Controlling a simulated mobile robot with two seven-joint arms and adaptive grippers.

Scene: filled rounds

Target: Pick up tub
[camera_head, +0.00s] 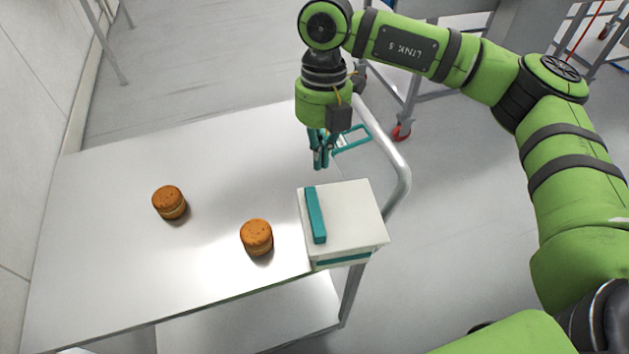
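A white, box-shaped tub (352,215) with a teal bar (316,215) along its top and a teal stripe on its front side stands at the right end of the metal trolley top (110,270). My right gripper (319,162) points down above the trolley, just behind the tub in the picture and apart from it. Its teal fingers look close together, seen partly edge-on, and I cannot tell whether they are open or shut. Nothing shows held between them. My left gripper is not in view.
Two brown filled rounds (170,203) (257,237) stand left of the tub. A teal loop (352,139) shows beside the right gripper, near the trolley's curved rail (400,175). The trolley's left and back are clear.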

